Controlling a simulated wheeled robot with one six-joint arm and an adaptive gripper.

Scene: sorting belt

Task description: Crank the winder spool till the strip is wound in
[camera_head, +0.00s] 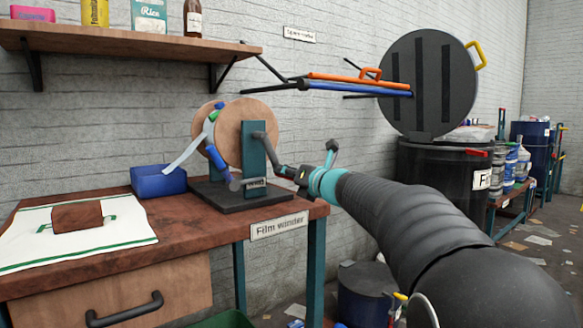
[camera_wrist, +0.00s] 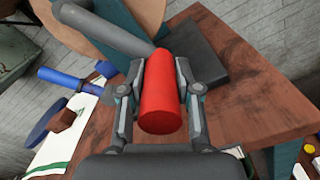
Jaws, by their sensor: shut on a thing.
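The film winder stands on the wooden bench, with a round wooden spool (camera_head: 233,132) held by a teal upright (camera_head: 253,155) on a black base (camera_head: 245,196). A pale strip (camera_head: 183,157) runs from the spool's left side down to a blue box (camera_head: 159,182). A grey crank arm (camera_head: 267,150) comes off the hub and slants down to the right. My gripper (camera_head: 288,170) is at its outer end. In the wrist view, my gripper (camera_wrist: 160,95) is shut on the red crank handle (camera_wrist: 160,92), one finger on each side; the grey crank arm (camera_wrist: 105,32) leads away up-left.
A white cloth (camera_head: 80,245) with a brown block (camera_head: 77,216) lies at the bench's left. A shelf (camera_head: 130,38) with goods hangs above. Black and orange bars (camera_head: 345,78) stick out from the wall. A black bin (camera_head: 440,180) with a raised lid stands right.

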